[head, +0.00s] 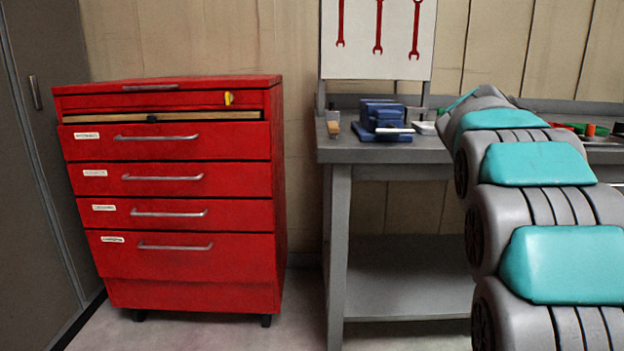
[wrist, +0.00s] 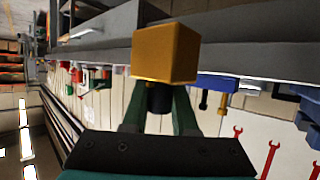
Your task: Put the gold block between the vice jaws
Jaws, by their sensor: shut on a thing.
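The gold block (wrist: 166,54) is held at the fingertips of my gripper (wrist: 160,90) in the wrist view. My gripper is shut on it, and the block hides the fingertips' far ends. The blue vice (head: 384,117) stands on the left part of the grey workbench (head: 428,150) in the head view. Its jaw gap is too small to make out. The block is apart from the vice. In the head view my arm hides my gripper and the block. Blue parts (wrist: 310,128) show at the right edge of the wrist view; I cannot tell whether they are the vice.
A red tool cabinet (head: 180,208) stands left of the bench, with its top drawer slightly open. A white board (head: 378,40) with red wrenches hangs above the bench. A small item (head: 333,126) stands left of the vice. Red and green things (head: 590,130) lie further right.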

